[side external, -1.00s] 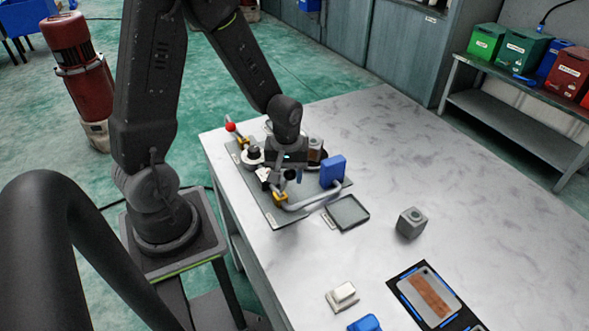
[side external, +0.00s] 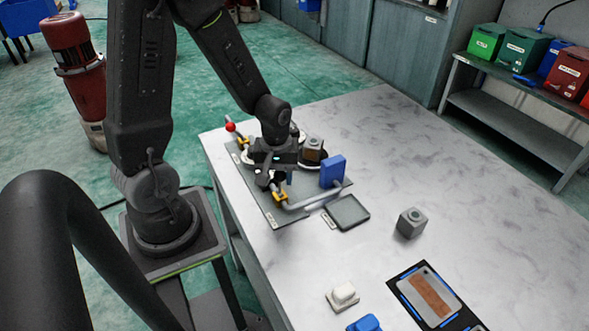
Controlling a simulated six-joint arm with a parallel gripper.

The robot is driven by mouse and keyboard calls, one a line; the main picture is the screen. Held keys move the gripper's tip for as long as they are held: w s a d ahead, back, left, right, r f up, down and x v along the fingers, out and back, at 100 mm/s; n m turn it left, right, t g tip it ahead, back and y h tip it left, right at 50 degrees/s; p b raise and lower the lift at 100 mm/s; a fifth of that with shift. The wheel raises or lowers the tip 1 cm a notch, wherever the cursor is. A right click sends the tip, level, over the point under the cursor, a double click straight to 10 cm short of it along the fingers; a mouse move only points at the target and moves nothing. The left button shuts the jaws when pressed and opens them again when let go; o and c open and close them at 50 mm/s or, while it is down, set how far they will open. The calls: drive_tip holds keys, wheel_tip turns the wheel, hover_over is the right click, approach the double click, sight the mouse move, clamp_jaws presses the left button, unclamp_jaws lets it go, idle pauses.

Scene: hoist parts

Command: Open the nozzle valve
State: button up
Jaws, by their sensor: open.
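A grey fixture plate (side external: 283,216) near the table's left edge bears a bent grey pipe (side external: 312,201) with yellow clamps (side external: 279,197), a blue upright block (side external: 332,171) and a lever with a red ball (side external: 230,127). I cannot tell for sure which of these parts is the nozzle valve. My gripper (side external: 275,182) points down over the left-middle of the plate, close above the pipe's yellow clamp. It is open, with nothing visible held. It hides the plate's middle, and any contact with the parts there cannot be made out.
A shallow dark tray (side external: 347,212), a grey cube with a round top (side external: 411,222), a white part (side external: 343,295), a blue part (side external: 366,323) and a blue-edged panel (side external: 430,296) lie rightward. The table's far right is clear.

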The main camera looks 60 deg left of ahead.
drive_tip(key=shift+o, duration=0.4)
drive_tip(key=shift+r, duration=0.1)
drive_tip(key=shift+w+r, duration=0.2)
drive_tip(key=shift+r, duration=3.7)
drive_tip(key=s+d+r+m+t, duration=0.2)
drive_tip(key=s+d+r+m, duration=0.1)
drive_tip(key=r+m, duration=0.3)
drive_tip(key=s+d+r+m+t, duration=0.3)
drive_tip(key=d+r+m, duration=0.3)
drive_tip(key=r, duration=0.1)
drive_tip(key=shift+s+d+r+t, duration=0.2)
drive_tip(key=shift+r+t, duration=0.1)
drive_tip(key=shift+r, duration=0.1)
